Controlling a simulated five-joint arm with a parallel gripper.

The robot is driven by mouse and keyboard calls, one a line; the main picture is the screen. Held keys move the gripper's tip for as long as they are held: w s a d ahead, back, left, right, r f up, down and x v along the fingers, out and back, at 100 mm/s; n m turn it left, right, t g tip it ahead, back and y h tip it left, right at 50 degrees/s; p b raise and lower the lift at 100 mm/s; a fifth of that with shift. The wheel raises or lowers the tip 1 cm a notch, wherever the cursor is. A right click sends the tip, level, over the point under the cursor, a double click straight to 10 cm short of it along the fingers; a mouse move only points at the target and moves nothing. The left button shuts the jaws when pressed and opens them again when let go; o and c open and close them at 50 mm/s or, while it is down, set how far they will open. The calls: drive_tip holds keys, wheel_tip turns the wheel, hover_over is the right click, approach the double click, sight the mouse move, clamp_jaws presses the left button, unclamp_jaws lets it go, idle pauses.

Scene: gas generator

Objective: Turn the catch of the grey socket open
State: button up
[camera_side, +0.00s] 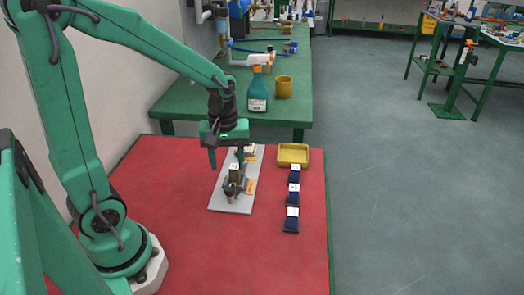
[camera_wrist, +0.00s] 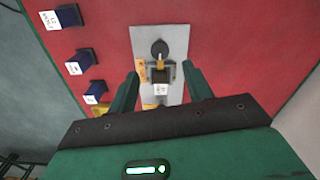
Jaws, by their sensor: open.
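A grey plate (camera_side: 235,208) lies on the red mat; it also shows in the wrist view (camera_wrist: 179,42). A dark fixture with a white-labelled block (camera_side: 234,180) stands on the plate. In the wrist view this dark block (camera_wrist: 161,75) has a round dark knob (camera_wrist: 160,48) beyond it and small orange parts (camera_wrist: 142,71) at its left. I cannot tell which part is the grey socket's catch, or its position. My gripper (camera_side: 226,157) is open and empty above the plate. In the wrist view its fingers (camera_wrist: 160,70) stand apart on either side of the dark block.
Several dark blue blocks with white labels (camera_side: 292,198) stand in a row right of the plate, with a yellow tray (camera_side: 293,154) behind them. The mat's front is clear.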

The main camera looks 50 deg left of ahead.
sight(230, 187)
drive_tip(key=shift+f, duration=3.9)
drive_tip(key=c, duration=1)
